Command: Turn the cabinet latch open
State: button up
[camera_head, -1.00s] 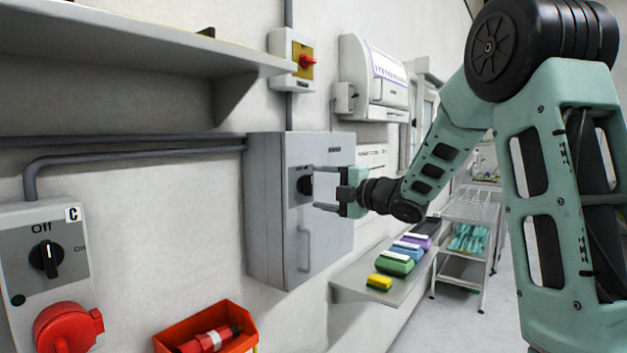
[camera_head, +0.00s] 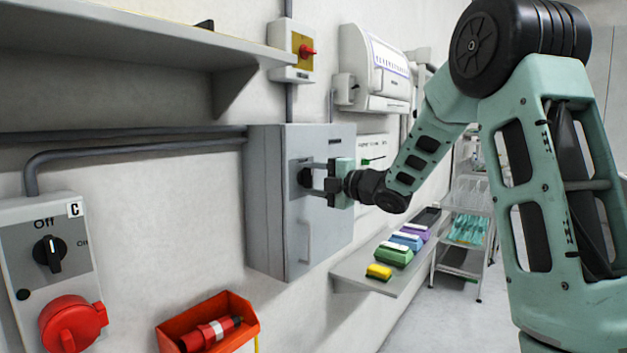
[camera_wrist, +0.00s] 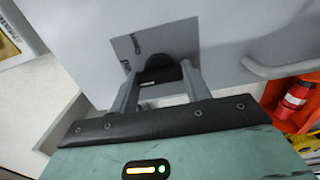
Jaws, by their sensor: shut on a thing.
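The grey cabinet (camera_head: 270,215) hangs on the wall with its door closed. Its dark round latch (camera_head: 304,177) sits on a grey plate on the door, above the door handle (camera_head: 305,243). My gripper (camera_head: 310,178) reaches the latch from the right, and its two fingers are shut on the latch. In the wrist view the black latch (camera_wrist: 160,70) lies between the fingertips of my gripper (camera_wrist: 158,78), over the plate with its small marks (camera_wrist: 130,43). The latch's exact angle is partly hidden by the fingers.
A switch box (camera_head: 50,255) with a red socket is at left. An orange bin (camera_head: 180,330) with a red object is below. A small shelf (camera_head: 345,270) holds coloured blocks at right. A long shelf (camera_head: 130,38) overhangs upper left.

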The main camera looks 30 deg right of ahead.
jog(key=shift+m, duration=0.3)
jog(key=m, duration=0.3)
jog(key=shift+m, duration=0.4)
jog(key=m, duration=0.4)
jog(key=shift+m, duration=0.3)
jog(key=m+p, duration=0.2)
jog(key=m, duration=0.3)
jog(key=shift+p, duration=0.3)
jog(key=shift+m+p, duration=0.85)
jog(key=shift+m, duration=1.15)
jog(key=o, duration=1)
